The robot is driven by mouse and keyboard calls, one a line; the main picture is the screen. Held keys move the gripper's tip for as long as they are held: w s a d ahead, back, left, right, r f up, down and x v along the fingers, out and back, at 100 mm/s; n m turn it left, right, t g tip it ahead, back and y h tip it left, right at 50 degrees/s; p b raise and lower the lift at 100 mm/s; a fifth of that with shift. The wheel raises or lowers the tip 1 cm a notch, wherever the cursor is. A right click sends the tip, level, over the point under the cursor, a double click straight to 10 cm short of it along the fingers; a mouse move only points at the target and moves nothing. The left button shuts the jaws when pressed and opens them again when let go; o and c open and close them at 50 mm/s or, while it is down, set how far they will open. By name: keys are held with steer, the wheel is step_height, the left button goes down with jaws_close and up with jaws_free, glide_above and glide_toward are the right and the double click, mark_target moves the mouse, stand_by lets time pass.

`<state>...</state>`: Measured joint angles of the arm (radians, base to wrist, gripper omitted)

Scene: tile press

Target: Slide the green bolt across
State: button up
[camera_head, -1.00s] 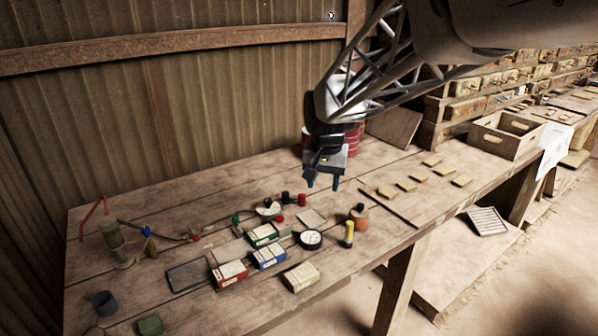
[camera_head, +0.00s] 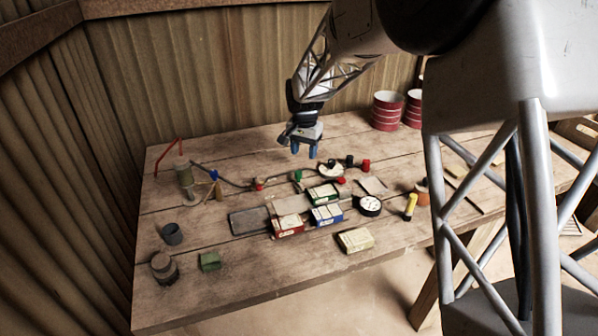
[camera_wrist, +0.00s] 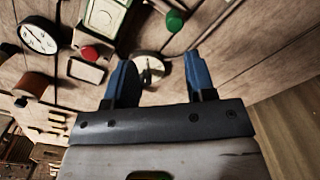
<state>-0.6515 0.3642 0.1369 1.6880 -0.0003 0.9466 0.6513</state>
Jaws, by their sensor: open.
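A green knob (camera_head: 298,176), probably the end of the green bolt, stands near the back of the group of parts on the wooden bench. A green knob also shows at the top of the wrist view (camera_wrist: 174,20); its shaft and track cannot be made out. My gripper (camera_head: 304,152) hangs above the bench behind this knob, pointing down. Its two blue fingers are apart with nothing between them, and it touches nothing. In the wrist view the fingers (camera_wrist: 159,62) frame a pale round dial (camera_wrist: 148,68) lying below.
A red knob (camera_head: 341,181), a black-rimmed gauge (camera_head: 369,205) and green, blue and red boxes (camera_head: 287,227) crowd the middle. A yellow cylinder (camera_head: 410,206) stands right. A hose and green-bodied fixture (camera_head: 185,172) lie left. Red-striped cans (camera_head: 387,110) stand at the back.

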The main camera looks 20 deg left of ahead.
mark_target(298, 172)
steer(key=shift+a+f, duration=0.3)
steer(key=shift+a, duration=0.25)
steer(key=shift+a+f, duration=0.3)
steer(key=shift+a, duration=0.2)
steer(key=shift+f, duration=0.1)
steer(key=shift+f, duration=3.8)
jaws_close()
